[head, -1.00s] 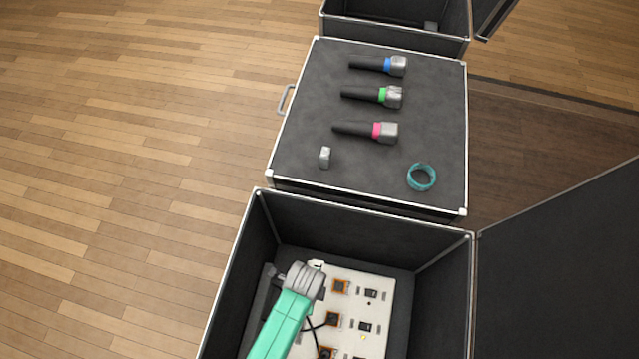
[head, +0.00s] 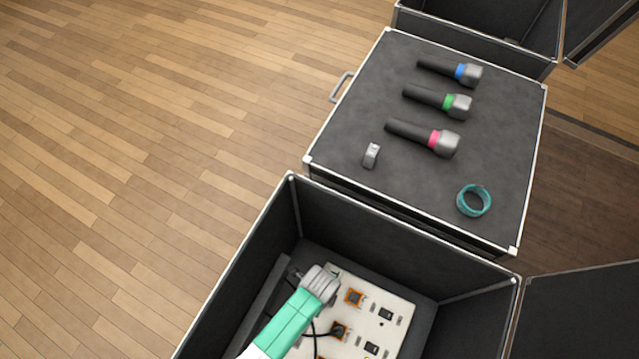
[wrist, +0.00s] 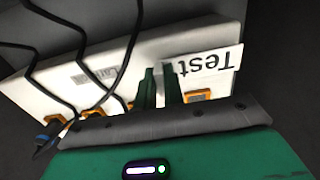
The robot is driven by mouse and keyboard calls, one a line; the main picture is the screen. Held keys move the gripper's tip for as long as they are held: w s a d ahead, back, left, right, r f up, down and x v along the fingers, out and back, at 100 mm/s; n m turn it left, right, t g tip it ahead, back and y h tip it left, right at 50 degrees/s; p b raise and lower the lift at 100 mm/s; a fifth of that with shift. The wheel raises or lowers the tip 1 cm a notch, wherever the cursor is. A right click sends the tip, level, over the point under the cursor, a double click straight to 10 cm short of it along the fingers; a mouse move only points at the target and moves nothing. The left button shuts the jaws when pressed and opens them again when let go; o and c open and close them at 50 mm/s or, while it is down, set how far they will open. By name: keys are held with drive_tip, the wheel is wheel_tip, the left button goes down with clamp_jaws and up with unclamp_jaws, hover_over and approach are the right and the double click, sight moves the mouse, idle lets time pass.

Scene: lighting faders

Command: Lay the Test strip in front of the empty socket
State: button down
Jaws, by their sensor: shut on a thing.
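My gripper (wrist: 160,72) shows two green fingers in the wrist view, shut on the left end of the white Test strip (wrist: 213,64). The strip extends right from the fingers, its black lettering upside down. It lies over or just above the white panel's edge; I cannot tell whether it touches. An orange socket (wrist: 198,95) with no cable seen in it is just below the strip in the picture. In the head view my gripper (head: 322,284) is over the panel's upper left corner, and its fingertips are hidden.
The white panel (head: 399,306) sits in an open dark case (head: 395,232) with high walls. Black cables (wrist: 80,50) run over the panel left of my fingers. A second case top (head: 340,135) behind holds microphones (head: 425,138), a tape roll (head: 474,200) and a small metal piece (head: 371,155).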

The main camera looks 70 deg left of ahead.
drive_tip(key=shift+f, duration=0.9)
drive_tip(key=shift+f, duration=0.2)
drive_tip(key=c, duration=1.5)
unclamp_jaws()
wheel_tip(320, 180, up, 12)
drive_tip(key=p, duration=0.5)
drive_tip(key=shift+r+p, duration=0.2)
drive_tip(key=shift+p, duration=0.2)
